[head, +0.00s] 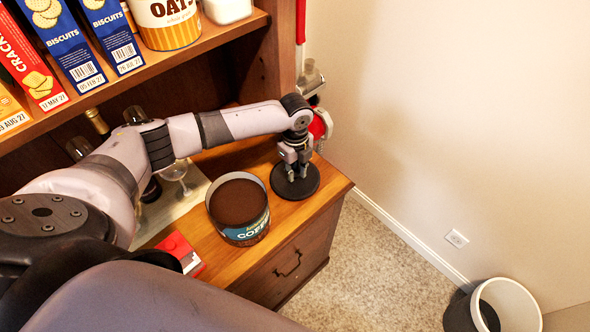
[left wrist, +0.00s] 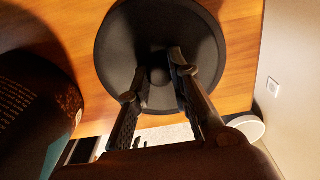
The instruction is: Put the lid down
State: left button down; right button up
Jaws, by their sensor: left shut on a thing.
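The lid (head: 308,187) is a round black disc at the right end of the wooden counter top, beside the open coffee tin (head: 238,222). It also shows in the left wrist view (left wrist: 120,45), with a small knob in its middle. My left gripper (head: 296,170) points down over the lid, its fingers shut on the knob. The lid looks level and very close to the wood; I cannot tell whether it touches. The tin stands upright, brown coffee filling its top. My right gripper is not in view.
Behind the lid, a red and metal device (head: 318,122) stands near the wall. Wine glasses (head: 176,172) and a red and white box (head: 180,252) are left of the tin. A bin (head: 505,305) stands on the floor.

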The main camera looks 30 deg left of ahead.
aim_at(295, 173)
pick_arm(q)
jog(key=shift+f, duration=0.15)
jog(key=shift+f, duration=0.2)
jog(key=c, duration=1.5)
grip_release()
jog(key=shift+o, duration=0.2)
jog(key=shift+r, duration=0.25)
notch_tip(295, 173, up, 12)
jog(key=b, duration=0.1)
